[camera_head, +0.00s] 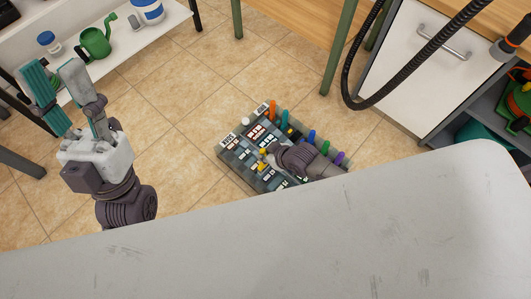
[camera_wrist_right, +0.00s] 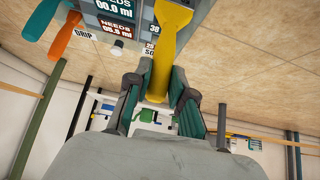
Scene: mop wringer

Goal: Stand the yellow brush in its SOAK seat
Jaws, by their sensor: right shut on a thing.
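The yellow brush (camera_wrist_right: 170,30) runs up between the fingers of my right gripper (camera_wrist_right: 158,92) in the right wrist view. The gripper is shut on it. In the head view only a small yellow part of the brush (camera_head: 262,158) shows beside my right gripper (camera_head: 270,153), over the grey station (camera_head: 228,152). A label partly hidden by the brush reads "SO" in the wrist view. Whether the brush touches a seat cannot be told. My left gripper (camera_head: 56,88) is open and empty, fingers up, at the left of the head view.
Orange, teal, blue, green and purple handles stand along the station's far side. A white shelf (camera_head: 150,40) with a green watering can (camera_head: 95,42) is at upper left. A black hose (camera_head: 400,75) hangs at upper right. The tiled floor around the station is clear.

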